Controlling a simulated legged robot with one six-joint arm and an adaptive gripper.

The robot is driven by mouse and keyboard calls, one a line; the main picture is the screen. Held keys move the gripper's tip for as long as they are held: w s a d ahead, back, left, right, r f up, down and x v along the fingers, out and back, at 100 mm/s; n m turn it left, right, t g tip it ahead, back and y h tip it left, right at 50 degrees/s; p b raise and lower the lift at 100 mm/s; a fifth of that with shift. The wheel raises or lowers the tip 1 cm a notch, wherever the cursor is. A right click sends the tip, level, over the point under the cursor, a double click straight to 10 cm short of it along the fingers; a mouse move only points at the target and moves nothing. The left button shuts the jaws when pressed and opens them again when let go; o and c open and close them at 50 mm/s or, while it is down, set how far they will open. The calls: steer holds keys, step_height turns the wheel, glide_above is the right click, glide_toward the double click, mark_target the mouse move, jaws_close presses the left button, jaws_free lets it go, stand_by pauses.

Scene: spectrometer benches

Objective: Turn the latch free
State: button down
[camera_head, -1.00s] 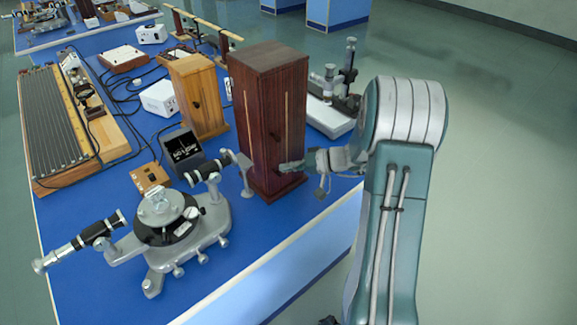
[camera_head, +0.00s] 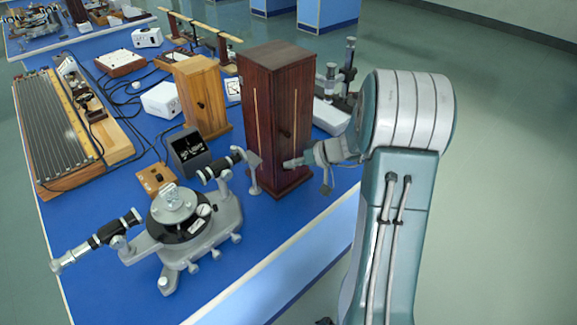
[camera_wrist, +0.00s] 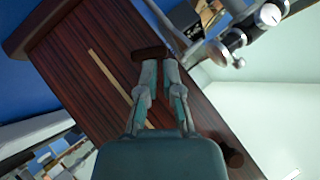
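The tall dark-red wooden cabinet (camera_head: 268,90) stands upright near the bench's front edge. Its latch, a small dark piece (camera_head: 284,134), is on the right-hand face in the head view. In the wrist view it seems to be the short dark-brown bar (camera_wrist: 150,53) at my fingertips. My gripper (camera_head: 287,163) reaches in from the right, its tip low in front of that face. In the wrist view my gripper's two fingers (camera_wrist: 160,68) are close together with a thin gap between them. The bar crosses just beyond the tips; I cannot tell whether they touch it.
A grey spectrometer (camera_head: 180,210) stands left of the cabinet and shows near my fingers in the wrist view (camera_wrist: 240,38). A lighter wooden box (camera_head: 203,95) and a white-based instrument (camera_head: 330,116) stand behind. Open floor (camera_head: 500,180) lies to the right.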

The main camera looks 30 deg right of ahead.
steer(key=shift+s+a+f+n+h, duration=0.2)
steer(key=shift+n+h, duration=0.15)
steer(key=shift+h, duration=0.2)
steer(key=shift+s+a+f+n+h, duration=0.15)
steer(key=shift+n+h, duration=0.2)
steer(key=shift+h, duration=0.2)
steer(key=shift+a+n+h, duration=0.2)
steer(key=shift+n+h, duration=0.1)
steer(key=shift+h, duration=0.2)
steer(key=shift+a, duration=0.1)
steer(key=shift+w+r, duration=0.2)
steer(key=shift+r, duration=0.65)
